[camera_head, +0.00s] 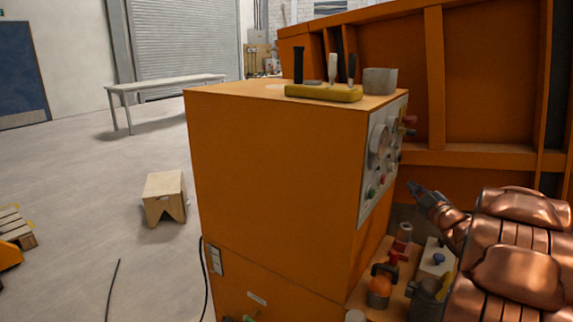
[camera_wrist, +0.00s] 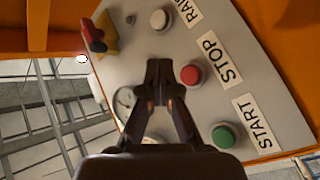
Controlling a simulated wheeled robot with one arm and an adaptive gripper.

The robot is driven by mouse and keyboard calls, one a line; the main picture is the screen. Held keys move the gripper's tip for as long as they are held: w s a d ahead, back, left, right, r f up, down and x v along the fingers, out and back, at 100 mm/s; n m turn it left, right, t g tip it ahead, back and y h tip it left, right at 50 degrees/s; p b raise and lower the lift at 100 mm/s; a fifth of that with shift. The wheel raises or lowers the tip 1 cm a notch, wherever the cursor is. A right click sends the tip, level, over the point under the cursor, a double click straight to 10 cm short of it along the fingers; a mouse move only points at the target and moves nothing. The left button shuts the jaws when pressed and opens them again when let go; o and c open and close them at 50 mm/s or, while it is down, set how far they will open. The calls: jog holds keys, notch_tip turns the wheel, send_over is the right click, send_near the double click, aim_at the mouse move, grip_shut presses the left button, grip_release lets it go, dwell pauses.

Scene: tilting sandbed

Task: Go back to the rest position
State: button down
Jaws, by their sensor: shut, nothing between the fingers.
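My gripper (camera_head: 416,190) is at the right in the head view, in front of the grey control panel (camera_head: 376,180) on the side of the orange cabinet (camera_head: 275,180). A gap shows between its fingertips and the panel there. In the wrist view my gripper (camera_wrist: 160,68) has its fingers together with nothing between them. Beyond them, the panel has a red button (camera_wrist: 191,75) by a STOP label, a green button (camera_wrist: 223,136) by a START label, and a pale button (camera_wrist: 160,20) by a partly cut-off label.
A yellow tool holder (camera_head: 323,93) and a grey cup (camera_head: 380,81) stand on the cabinet. Valves and fittings (camera_head: 380,285) crowd the low shelf below my gripper. An orange wall (camera_head: 490,80) stands behind. The floor at left is mostly open, with a wooden stool (camera_head: 164,196).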

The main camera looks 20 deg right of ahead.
jog(key=s+a+f+m+g, duration=0.2)
jog(key=s+a+f+g, duration=0.15)
jog(key=a, duration=0.35)
jog(key=s+a+f+m+g+h, duration=0.1)
jog(key=s+a+f+m+g, duration=0.2)
jog(key=a, duration=0.4)
jog(key=s+a+f+m+g, duration=0.2)
jog(key=a+f+g, duration=0.1)
jog(key=a+g, duration=0.3)
jog(key=s+a+f+m+g+y, duration=0.1)
jog(key=s+a+f+g+y, duration=0.15)
jog(key=s+a, duration=0.8)
jog(key=s+a+f+g+y, duration=0.15)
jog(key=s+a+g, duration=0.25)
jog(key=s+a, duration=0.65)
jog(key=s+a+r+g+p, duration=0.15)
jog(key=s+a, duration=0.25)
jog(key=s, duration=0.4)
notch_tip(320, 180, up, 12)
jog(key=p, duration=1.1)
jog(key=shift+w+d+f+y, duration=0.15)
jog(key=shift+w+d+y, duration=0.15)
jog(key=shift+w, duration=0.15)
